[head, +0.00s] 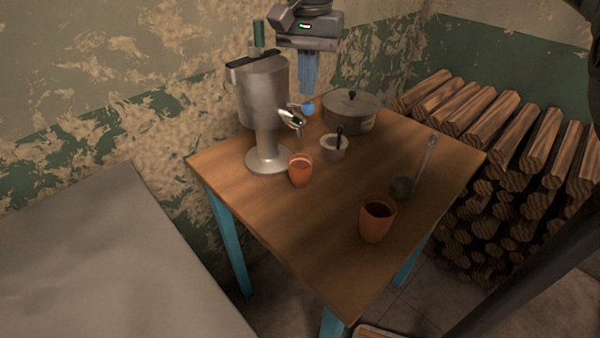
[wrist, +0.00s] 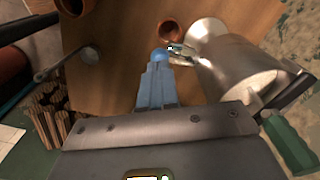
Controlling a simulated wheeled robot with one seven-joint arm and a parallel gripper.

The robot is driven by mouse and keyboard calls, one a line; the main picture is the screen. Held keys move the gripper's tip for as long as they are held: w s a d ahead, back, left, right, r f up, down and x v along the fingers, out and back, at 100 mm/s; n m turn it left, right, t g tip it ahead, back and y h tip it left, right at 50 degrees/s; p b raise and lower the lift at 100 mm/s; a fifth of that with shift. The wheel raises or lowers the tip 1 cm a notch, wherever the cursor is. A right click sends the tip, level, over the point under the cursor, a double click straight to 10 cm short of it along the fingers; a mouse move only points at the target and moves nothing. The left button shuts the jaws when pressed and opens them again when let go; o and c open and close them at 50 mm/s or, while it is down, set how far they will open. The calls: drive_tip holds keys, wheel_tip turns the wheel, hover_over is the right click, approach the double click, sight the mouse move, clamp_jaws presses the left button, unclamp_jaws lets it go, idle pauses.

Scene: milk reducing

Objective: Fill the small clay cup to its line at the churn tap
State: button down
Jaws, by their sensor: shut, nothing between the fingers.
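The small clay cup (head: 300,172) stands upright on the table below the churn tap; a pale band shows near its rim, but its fill level is unclear. It also shows in the wrist view (wrist: 171,31). The metal churn (head: 264,95) stands at the table's back left; its tap (head: 291,118) has a blue ball knob (head: 308,108). No stream shows at the spout. My gripper (head: 308,92) is shut and empty, pointing down just above the knob. In the wrist view, the fingertips (wrist: 157,67) overlap the knob (wrist: 160,55); I cannot tell whether they touch.
A lidded pot (head: 352,112) and a small pale pot (head: 334,148) stand right of the tap. A larger clay cup (head: 376,220) with dark contents and a ladle (head: 402,187) are at the right. Stacked firewood (head: 520,130) flanks the table. The table's front is clear.

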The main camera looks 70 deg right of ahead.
drive_tip(key=shift+f+b, duration=1.6)
drive_tip(key=shift+b, duration=0.15)
idle(2.7)
drive_tip(key=shift+r+p, duration=1.45)
drive_tip(key=shift+r, duration=2.15)
